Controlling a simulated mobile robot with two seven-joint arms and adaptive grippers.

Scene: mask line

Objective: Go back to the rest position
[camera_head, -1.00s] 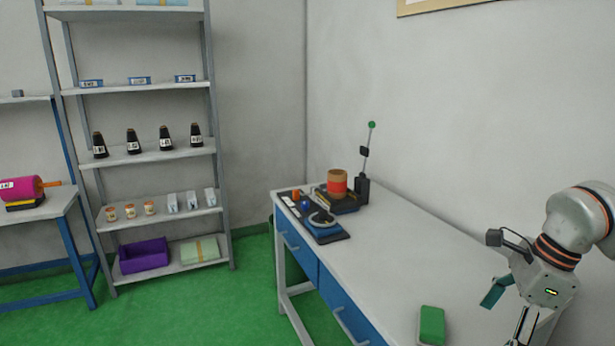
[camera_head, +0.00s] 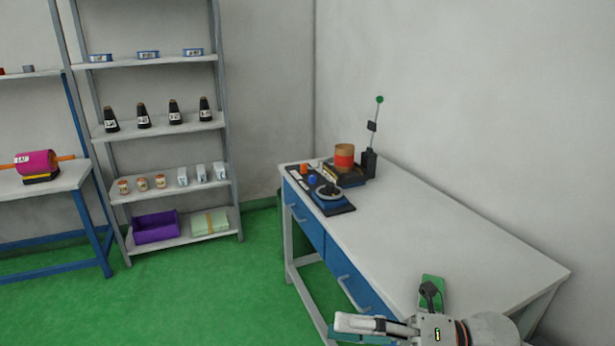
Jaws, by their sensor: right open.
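My right gripper (camera_head: 340,329) is low in the view, at the near front edge of the white-topped table (camera_head: 430,225). It points left, and its jaws are open with nothing seen between them. Its wrist and arm come in from the bottom right. My left gripper is not in view.
A black tray with a blue round device (camera_head: 329,194) and an orange-red spool (camera_head: 344,156) stand at the table's far end. A grey shelf (camera_head: 172,129) with bottles, jars and a purple bin (camera_head: 156,227) stands left. The table's middle is clear.

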